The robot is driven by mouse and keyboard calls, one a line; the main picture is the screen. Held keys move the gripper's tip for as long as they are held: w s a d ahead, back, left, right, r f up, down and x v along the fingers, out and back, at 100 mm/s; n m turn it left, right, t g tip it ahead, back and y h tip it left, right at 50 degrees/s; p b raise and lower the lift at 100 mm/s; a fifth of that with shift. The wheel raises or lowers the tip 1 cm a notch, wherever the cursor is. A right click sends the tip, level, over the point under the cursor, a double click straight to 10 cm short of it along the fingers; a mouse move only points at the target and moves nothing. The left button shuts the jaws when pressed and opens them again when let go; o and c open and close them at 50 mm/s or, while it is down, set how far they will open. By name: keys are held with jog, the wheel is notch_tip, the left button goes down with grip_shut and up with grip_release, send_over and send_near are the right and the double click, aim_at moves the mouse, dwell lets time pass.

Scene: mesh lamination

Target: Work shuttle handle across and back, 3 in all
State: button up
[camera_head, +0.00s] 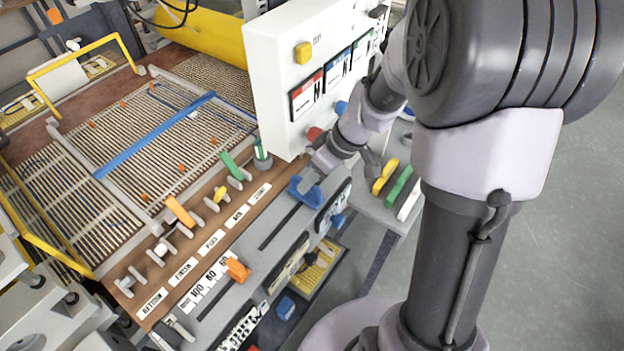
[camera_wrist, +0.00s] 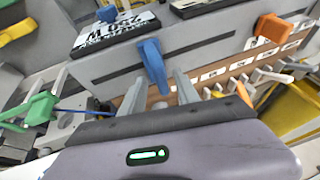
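A blue handle (camera_head: 303,190) stands at the right end of a long slot in the grey sloping panel (camera_head: 262,262). I take it to be the shuttle handle, but no readable label confirms this. In the wrist view the blue handle (camera_wrist: 152,62) is just ahead of my gripper (camera_wrist: 158,88), with its lower end close to the space between the fingertips. The two fingers are apart; I cannot see contact with the handle. In the head view my gripper (camera_head: 318,166) is small and partly hidden by my wrist, right beside the handle.
An orange handle (camera_head: 237,270) sits in a second slot at lower left. Several small levers line the brown labelled strip (camera_head: 205,245). The white control box (camera_head: 300,75) rises close behind my wrist. A blue bar (camera_head: 155,135) crosses the mesh bed. Coloured handles (camera_head: 398,186) lie to the right.

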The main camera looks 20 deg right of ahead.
jog(key=shift+a+f, duration=0.1)
grip_shut()
dwell(1.4)
